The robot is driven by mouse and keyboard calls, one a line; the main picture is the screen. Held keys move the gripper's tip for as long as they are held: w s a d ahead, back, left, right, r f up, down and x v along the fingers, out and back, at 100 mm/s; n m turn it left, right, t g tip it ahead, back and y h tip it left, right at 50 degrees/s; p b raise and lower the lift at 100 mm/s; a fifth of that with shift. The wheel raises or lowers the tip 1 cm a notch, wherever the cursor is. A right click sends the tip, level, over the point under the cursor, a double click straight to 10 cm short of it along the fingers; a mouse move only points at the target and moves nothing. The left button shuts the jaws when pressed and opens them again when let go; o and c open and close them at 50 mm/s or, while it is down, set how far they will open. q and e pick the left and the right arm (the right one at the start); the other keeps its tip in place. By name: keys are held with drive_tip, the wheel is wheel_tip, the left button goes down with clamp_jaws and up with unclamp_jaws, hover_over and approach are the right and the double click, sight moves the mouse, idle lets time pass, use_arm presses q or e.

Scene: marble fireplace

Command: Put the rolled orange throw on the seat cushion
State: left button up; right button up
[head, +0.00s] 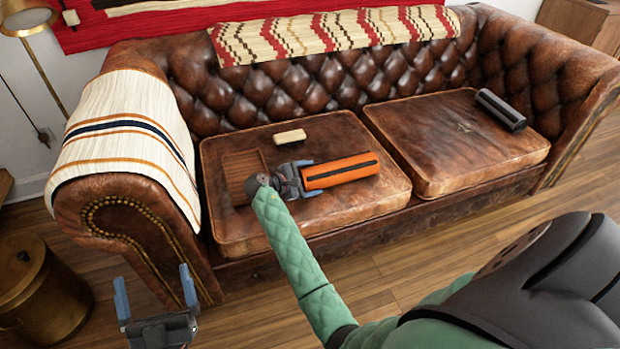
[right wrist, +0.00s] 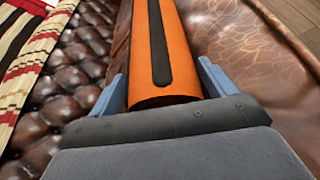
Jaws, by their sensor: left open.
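The rolled orange throw (head: 342,171) with a dark band lies on or just over the left seat cushion (head: 350,205) of the brown leather sofa. I cannot tell whether it touches the leather. My right gripper (head: 308,178) is at its left end, one blue finger on each side. In the right wrist view the throw (right wrist: 177,70) runs away from me between the fingers (right wrist: 163,80); whether they press on it is unclear. The right seat cushion (head: 450,150) is beside it. My left gripper (head: 155,295) is open and empty in front of the left armrest.
A slatted brown tray (head: 241,165) and a small pale brush-like block (head: 290,137) are on the left cushion. A black roll (head: 501,110) lies on the right cushion. A striped blanket (head: 125,130) covers the left armrest. A brass bin (head: 40,295) stands at lower left.

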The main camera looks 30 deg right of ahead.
drive_tip(key=shift+p+v, duration=0.75)
drive_tip(key=shift+v, duration=0.15)
use_arm(q)
wheel_tip(320, 180, down, 27)
drive_tip(key=d+g+y+p, duration=0.1)
drive_tip(key=d+g+y, duration=0.1)
drive_tip(key=g, duration=0.8)
use_arm(e)
drive_tip(key=shift+v, duration=0.75)
drive_tip(key=shift+p+v, duration=0.75)
drive_tip(key=shift+v, duration=0.1)
drive_tip(key=shift+p+v, duration=0.85)
drive_tip(key=shift+v, duration=0.25)
drive_tip(key=p+v, duration=0.2)
drive_tip(key=v, duration=0.1)
drive_tip(key=shift+r, duration=0.25)
use_arm(q)
drive_tip(key=s+a+f+g+y+p, duration=0.1)
drive_tip(key=s+a+f+g, duration=0.1)
drive_tip(key=s+f+g, duration=0.5)
drive_tip(key=shift+s+f+n+g+y, duration=0.35)
drive_tip(key=shift+s+f, duration=2.7)
drive_tip(key=shift+f, duration=1.15)
use_arm(e)
drive_tip(key=shift+a, duration=0.9)
